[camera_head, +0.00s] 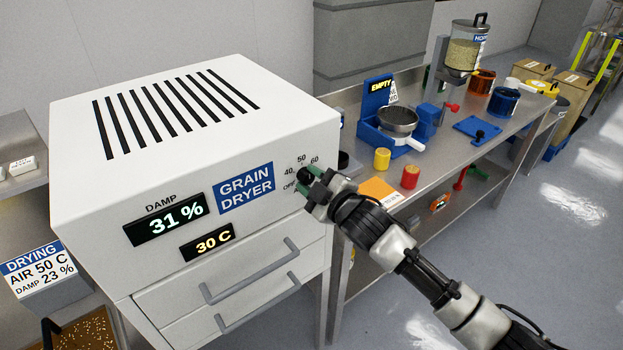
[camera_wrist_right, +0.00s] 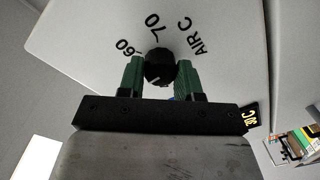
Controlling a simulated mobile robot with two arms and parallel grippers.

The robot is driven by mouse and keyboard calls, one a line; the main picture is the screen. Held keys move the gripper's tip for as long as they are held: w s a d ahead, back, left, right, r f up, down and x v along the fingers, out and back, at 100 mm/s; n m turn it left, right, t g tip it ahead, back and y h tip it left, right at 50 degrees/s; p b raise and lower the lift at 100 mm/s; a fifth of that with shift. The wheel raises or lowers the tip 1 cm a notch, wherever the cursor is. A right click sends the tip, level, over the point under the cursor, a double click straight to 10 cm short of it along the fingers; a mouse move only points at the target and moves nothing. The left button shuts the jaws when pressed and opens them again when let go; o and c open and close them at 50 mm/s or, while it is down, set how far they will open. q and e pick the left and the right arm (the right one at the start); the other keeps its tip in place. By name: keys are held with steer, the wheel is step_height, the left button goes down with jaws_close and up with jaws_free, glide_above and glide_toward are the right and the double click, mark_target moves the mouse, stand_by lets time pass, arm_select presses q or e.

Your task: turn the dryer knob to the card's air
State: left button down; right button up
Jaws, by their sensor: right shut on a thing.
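The white grain dryer (camera_head: 190,155) stands at the left in the head view. Its black knob (camera_head: 305,175) sits at the right of its front panel, with 40, 50, 60 and OFF marks around it. My right gripper (camera_head: 312,184) is shut on the knob. In the right wrist view the green fingers of my right gripper (camera_wrist_right: 160,78) sit on both sides of the knob (camera_wrist_right: 159,66); its pointer setting is not clear. The card (camera_head: 38,270) reads DRYING, AIR 50 C, DAMP 23 %. The dryer displays read DAMP 31 % (camera_head: 165,220) and 30 C (camera_head: 207,242). My left gripper is not in view.
Two grey drawer handles (camera_head: 250,270) stick out below the panel. A steel bench (camera_head: 440,175) at the right holds a blue stand marked EMPTY (camera_head: 377,98), a yellow cup (camera_head: 382,159), a red cup (camera_head: 410,177) and a grain hopper (camera_head: 465,45). The floor at the lower right is clear.

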stand_by(0.5)
steer(key=o, duration=0.9)
steer(key=b+v, duration=0.3)
steer(key=v, duration=0.7)
steer(key=shift+s+d, duration=0.25)
steer(key=shift+s, duration=0.05)
